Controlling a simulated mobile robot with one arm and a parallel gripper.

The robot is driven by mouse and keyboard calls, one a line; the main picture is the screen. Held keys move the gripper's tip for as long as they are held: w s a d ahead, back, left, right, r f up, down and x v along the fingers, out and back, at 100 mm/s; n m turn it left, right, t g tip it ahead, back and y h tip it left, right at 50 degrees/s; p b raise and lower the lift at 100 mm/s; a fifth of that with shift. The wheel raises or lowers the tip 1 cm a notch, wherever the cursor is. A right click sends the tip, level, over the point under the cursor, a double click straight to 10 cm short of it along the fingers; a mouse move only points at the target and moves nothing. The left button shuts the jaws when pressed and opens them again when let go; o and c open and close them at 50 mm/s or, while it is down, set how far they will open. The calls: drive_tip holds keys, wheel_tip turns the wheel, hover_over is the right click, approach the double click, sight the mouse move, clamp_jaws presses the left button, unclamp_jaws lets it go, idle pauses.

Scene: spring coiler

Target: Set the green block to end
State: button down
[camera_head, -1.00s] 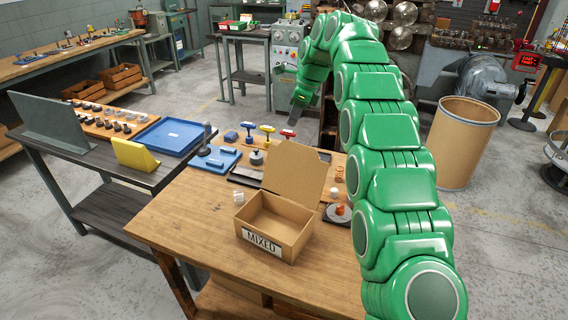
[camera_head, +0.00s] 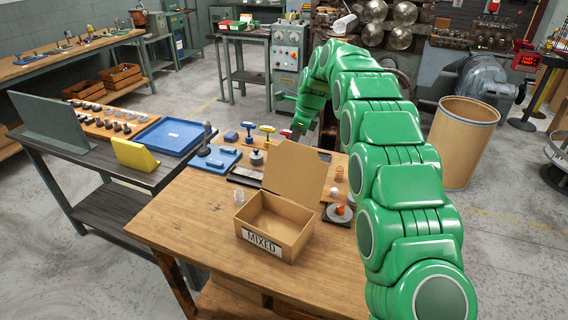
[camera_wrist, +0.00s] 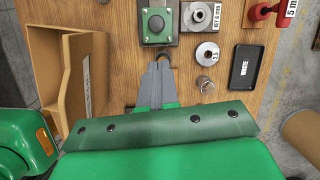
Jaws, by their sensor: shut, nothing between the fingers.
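The green block (camera_wrist: 157,25) shows in the wrist view at the top middle, a squarish block with a round dark centre. I cannot make it out in the head view. My gripper (camera_wrist: 158,64) is shut and empty, its grey fingertips just below the block in the wrist view. A small dark rounded part shows at the tips; I cannot tell whether they touch it. In the head view my arm reaches over the back of the wooden bench (camera_head: 190,225), and the fingertips are hidden.
An open cardboard box (camera_head: 282,237) marked MIXED stands on the bench; it shows left in the wrist view (camera_wrist: 75,85). Right of the fingers are a metal disc (camera_wrist: 207,52), a clear cylinder (camera_wrist: 206,86), a dark tray (camera_wrist: 246,66) and a red handle (camera_wrist: 272,12).

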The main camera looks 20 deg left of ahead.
drive_tip(key=shift+f, duration=0.15)
drive_tip(key=x, duration=0.9)
drive_tip(key=shift+a+f, duration=0.15)
drive_tip(key=shift+f, duration=0.25)
drive_tip(key=shift+a, duration=0.1)
drive_tip(key=a, duration=0.8)
drive_tip(key=shift+a+f, duration=0.1)
drive_tip(key=shift+a, duration=2.35)
drive_tip(key=shift+s, duration=0.1)
